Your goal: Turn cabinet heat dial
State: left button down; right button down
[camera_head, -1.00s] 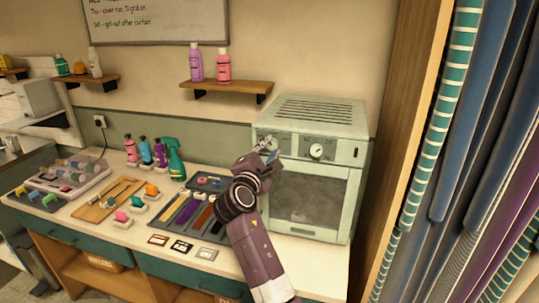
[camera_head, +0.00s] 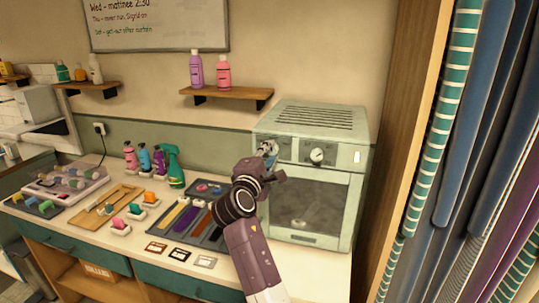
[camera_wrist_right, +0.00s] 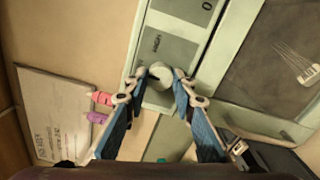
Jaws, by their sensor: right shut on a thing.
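The pale green cabinet (camera_head: 360,190) stands at the right end of the counter, with a control panel above its glass door (camera_head: 305,203). My right gripper (camera_head: 268,152) is at the left part of that panel. In the right wrist view its two blue-padded fingers are shut on the round pale heat dial (camera_wrist_right: 161,72), one on each side. The gripper mostly covers the dial in the head view. My left gripper is out of view.
Left of the cabinet, the counter holds a dark tray of coloured strips (camera_head: 205,222), a wooden board (camera_head: 105,208) and a green spray bottle (camera_head: 174,165). A shelf (camera_head: 228,96) with two bottles hangs above. Fabric rolls (camera_head: 470,150) stand at the right.

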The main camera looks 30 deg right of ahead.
jog(key=c, duration=1.6)
grip_release()
jog(key=v, duration=0.7)
jog(key=shift+s+a, duration=0.15)
jog(key=shift+s, duration=0.1)
